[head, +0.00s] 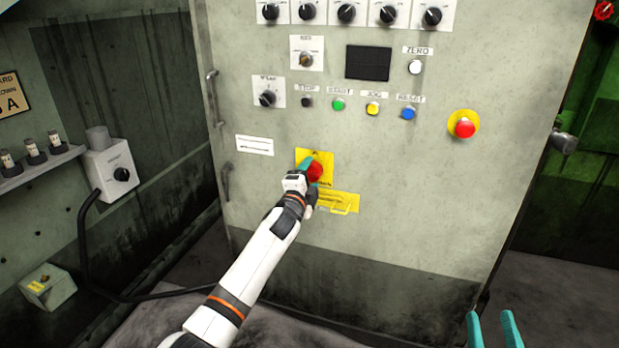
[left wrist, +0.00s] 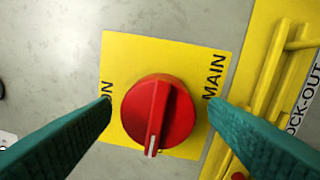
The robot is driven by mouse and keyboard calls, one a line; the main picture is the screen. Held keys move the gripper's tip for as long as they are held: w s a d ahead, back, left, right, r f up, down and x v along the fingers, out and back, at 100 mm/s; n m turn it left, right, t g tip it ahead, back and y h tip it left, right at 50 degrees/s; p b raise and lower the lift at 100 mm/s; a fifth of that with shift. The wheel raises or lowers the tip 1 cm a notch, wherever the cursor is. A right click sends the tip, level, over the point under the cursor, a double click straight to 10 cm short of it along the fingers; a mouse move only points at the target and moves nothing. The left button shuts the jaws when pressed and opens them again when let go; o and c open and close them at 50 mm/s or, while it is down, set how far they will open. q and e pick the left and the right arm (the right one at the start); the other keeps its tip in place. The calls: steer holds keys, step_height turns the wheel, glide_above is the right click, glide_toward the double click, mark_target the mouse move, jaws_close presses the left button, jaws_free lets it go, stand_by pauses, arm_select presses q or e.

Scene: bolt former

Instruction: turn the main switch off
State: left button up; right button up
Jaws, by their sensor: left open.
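The main switch (head: 315,171) is a red rotary knob on a yellow plate, low on the grey cabinet front. In the left wrist view the knob (left wrist: 158,112) shows its raised grip with a white mark pointing to the lower edge of the picture. The words ON and MAIN show on the plate (left wrist: 165,50). My left gripper (head: 312,178) is at the knob in the head view. In the left wrist view its teal fingers (left wrist: 160,108) are open, one on each side of the knob, with small visible gaps. My right gripper (head: 493,318) shows two separated teal fingertips at the lower right.
A yellow lock-out hasp (head: 340,203) sits just right of and below the switch. A red emergency button (head: 465,128) and several small buttons and dials are higher on the cabinet (head: 420,240). A grey box with a black knob (head: 121,174) is on the left wall.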

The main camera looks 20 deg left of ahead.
mark_target(310, 176)
arm_select(q)
steer(key=shift+s, duration=0.1)
steer(key=s+p, duration=0.2)
steer(key=s, duration=0.3)
steer(key=shift+a+f, duration=0.1)
steer(key=s+p, duration=0.2)
steer(key=s, duration=0.4)
steer(key=shift+s+f, duration=0.35)
steer(key=shift+s, duration=0.05)
arm_select(e)
step_height(310, 176, down, 14)
steer(key=s+d+g+h, duration=0.2)
steer(key=g+h, duration=0.1)
steer(key=g, duration=0.7)
steer(key=shift+d+r+h, duration=0.2)
steer(key=shift+d+h, duration=0.1)
steer(key=shift+d, duration=0.1)
arm_select(q)
steer(key=shift+a, duration=0.1)
